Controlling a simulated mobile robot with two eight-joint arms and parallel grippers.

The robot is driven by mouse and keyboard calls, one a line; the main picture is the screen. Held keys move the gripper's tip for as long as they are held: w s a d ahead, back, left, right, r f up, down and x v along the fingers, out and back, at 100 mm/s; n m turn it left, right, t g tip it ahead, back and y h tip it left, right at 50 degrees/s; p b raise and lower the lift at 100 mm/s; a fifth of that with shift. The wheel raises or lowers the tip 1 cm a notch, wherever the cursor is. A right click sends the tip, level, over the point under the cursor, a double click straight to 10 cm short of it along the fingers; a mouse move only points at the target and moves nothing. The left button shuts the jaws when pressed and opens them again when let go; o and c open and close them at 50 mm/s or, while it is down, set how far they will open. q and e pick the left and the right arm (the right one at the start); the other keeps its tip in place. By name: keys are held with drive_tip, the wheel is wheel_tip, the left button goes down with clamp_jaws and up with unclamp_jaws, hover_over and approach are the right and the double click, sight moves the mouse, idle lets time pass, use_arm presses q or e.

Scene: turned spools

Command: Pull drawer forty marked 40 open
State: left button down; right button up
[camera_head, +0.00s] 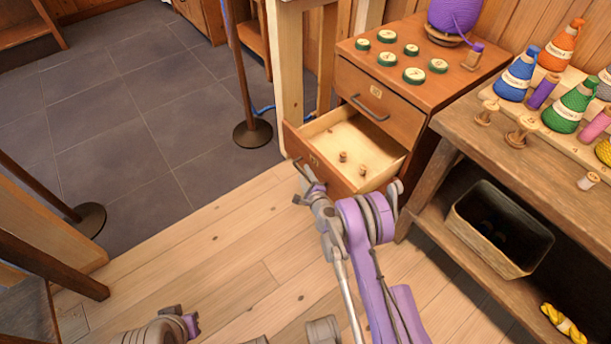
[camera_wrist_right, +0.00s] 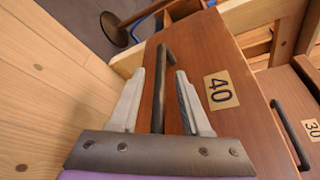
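The wooden drawer marked 40 (camera_head: 293,144) is the lower one of the cabinet and stands well open, with two small wooden spools inside. Its number plate 40 (camera_wrist_right: 221,91) shows in the right wrist view. The dark bar handle (camera_wrist_right: 161,75) on its front lies between the two fingers of my right gripper (camera_wrist_right: 160,100). The fingers are spread, with a visible gap on each side of the bar. In the head view my right gripper (camera_head: 308,186) is at the drawer front. My left gripper cannot be made out; only grey and purple arm parts show at the bottom.
The closed drawer 30 (camera_head: 374,95) is above. A cabinet top (camera_head: 449,73) holds green-rimmed discs and a purple yarn cone. A workbench (camera_head: 465,120) with spools and a dark bin (camera_head: 500,228) stands at right. Post bases (camera_head: 253,133) stand on the grey tiles.

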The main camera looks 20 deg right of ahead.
drive_tip(key=shift+d, duration=0.1)
drive_tip(key=p+v, duration=0.1)
drive_tip(key=v, duration=0.6)
drive_tip(key=shift+s+r, duration=0.1)
drive_tip(key=shift+b+v, duration=1.75)
drive_tip(key=shift+b, duration=1.5)
